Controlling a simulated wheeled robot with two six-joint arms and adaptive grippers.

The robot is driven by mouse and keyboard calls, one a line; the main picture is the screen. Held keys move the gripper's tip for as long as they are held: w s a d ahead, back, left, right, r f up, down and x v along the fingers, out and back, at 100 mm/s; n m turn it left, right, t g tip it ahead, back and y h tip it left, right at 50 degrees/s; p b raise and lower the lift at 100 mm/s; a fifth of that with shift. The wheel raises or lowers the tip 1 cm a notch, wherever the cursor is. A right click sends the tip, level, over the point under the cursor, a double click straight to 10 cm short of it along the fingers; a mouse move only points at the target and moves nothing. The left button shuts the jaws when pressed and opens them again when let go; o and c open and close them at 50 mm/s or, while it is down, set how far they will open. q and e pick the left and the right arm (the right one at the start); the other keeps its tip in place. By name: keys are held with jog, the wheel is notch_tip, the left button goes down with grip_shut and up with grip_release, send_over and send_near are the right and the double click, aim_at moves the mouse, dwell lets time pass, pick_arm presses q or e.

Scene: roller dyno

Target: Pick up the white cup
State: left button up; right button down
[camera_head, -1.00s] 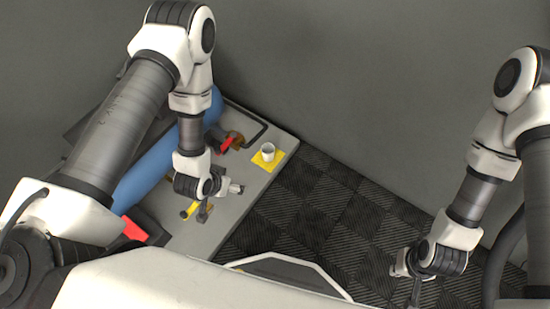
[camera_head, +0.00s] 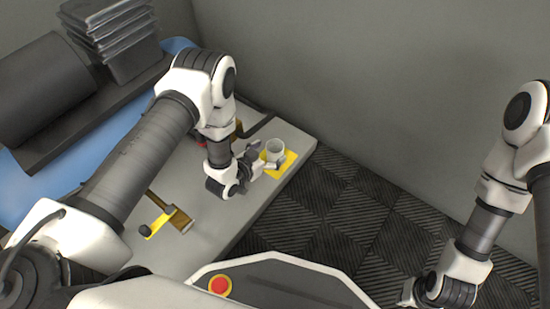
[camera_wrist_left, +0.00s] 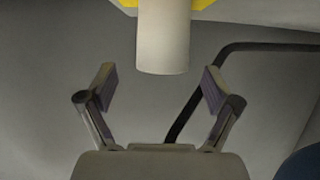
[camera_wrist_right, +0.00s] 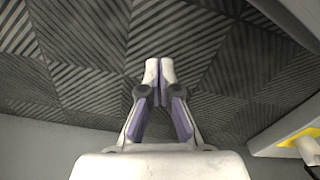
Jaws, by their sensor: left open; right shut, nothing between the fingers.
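The white cup (camera_head: 275,149) stands upright on a yellow square (camera_head: 287,163) near the right edge of the grey bench. My left gripper (camera_head: 268,160) is right beside the cup, on its left in the head view. In the left wrist view the cup (camera_wrist_left: 163,40) is just beyond the open fingers (camera_wrist_left: 158,88), centred between them, with nothing held. My right gripper (camera_wrist_right: 160,70) is shut and empty over the dark floor; the cup (camera_wrist_right: 309,150) shows at the right edge of its view. In the head view the right gripper (camera_head: 408,296) is low at the bottom right.
The ribbed floor (camera_head: 345,215) is clear.

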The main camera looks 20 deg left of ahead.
aim_at(280, 145)
pick_arm(q)
jog(key=b+x, duration=0.2)
jog(key=x, duration=0.1)
jog(key=shift+w+a+f, duration=0.1)
jog(key=shift+f, duration=0.35)
pick_arm(e)
jog(key=f, duration=0.2)
jog(key=w+f, duration=0.1)
jog(key=f, duration=0.1)
pick_arm(q)
jog(key=shift+w, duration=0.3)
pick_arm(e)
jog(key=shift+w, duration=0.1)
pick_arm(q)
jog(key=shift+r, duration=0.15)
pick_arm(e)
jog(key=shift+r, duration=0.1)
pick_arm(q)
jog(key=c, duration=1.1)
jog(key=shift+c, duration=0.2)
pick_arm(e)
jog(key=shift+r, duration=0.1)
